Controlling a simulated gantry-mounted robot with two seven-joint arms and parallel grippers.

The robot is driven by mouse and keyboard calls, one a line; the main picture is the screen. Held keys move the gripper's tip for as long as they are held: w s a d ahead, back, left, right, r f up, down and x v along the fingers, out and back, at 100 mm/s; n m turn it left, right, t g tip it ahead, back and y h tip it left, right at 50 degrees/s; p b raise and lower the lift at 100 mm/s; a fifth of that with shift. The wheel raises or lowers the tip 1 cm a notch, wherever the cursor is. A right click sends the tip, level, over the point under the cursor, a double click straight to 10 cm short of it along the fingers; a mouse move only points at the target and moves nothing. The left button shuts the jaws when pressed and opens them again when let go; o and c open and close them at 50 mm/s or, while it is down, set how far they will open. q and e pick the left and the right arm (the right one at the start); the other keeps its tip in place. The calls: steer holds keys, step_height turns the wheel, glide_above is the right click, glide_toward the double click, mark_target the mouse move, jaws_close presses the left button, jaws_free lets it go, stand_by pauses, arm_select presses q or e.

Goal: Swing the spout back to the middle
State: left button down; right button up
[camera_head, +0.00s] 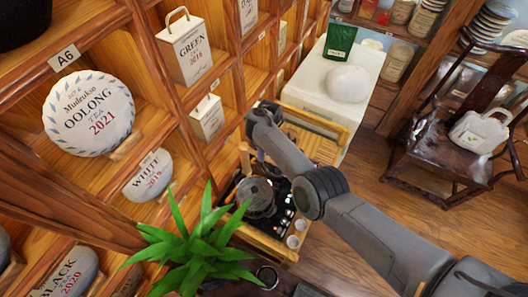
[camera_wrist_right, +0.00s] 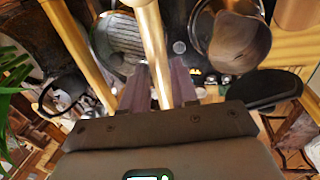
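The spout (camera_wrist_right: 153,50) is a pale brass tube in the right wrist view. It runs down from the top edge and passes between the two dark fingers of my right gripper (camera_wrist_right: 160,82). The fingers lie close on both sides of it; I cannot tell whether they touch it. In the head view my right gripper (camera_head: 259,157) reaches down over the tea tray from the right, beside a short upright post (camera_head: 245,158). Its fingertips are mostly hidden by my own arm. My left gripper is not in view.
A glass kettle (camera_head: 256,196) stands on the tea tray, just below my gripper. A spiky green plant (camera_head: 195,250) is close at the front left. Wooden shelves with tea cakes (camera_head: 88,114) fill the left. A white cabinet (camera_head: 318,92) stands behind the tray.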

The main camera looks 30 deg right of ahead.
steer(key=shift+o, duration=1.3)
step_height(320, 180, up, 11)
steer(key=w+d+p, duration=0.1)
steer(key=p, duration=0.1)
steer(key=shift+w+d+f, duration=0.15)
steer(key=shift+d+f, duration=0.05)
steer(key=shift+d, duration=0.15)
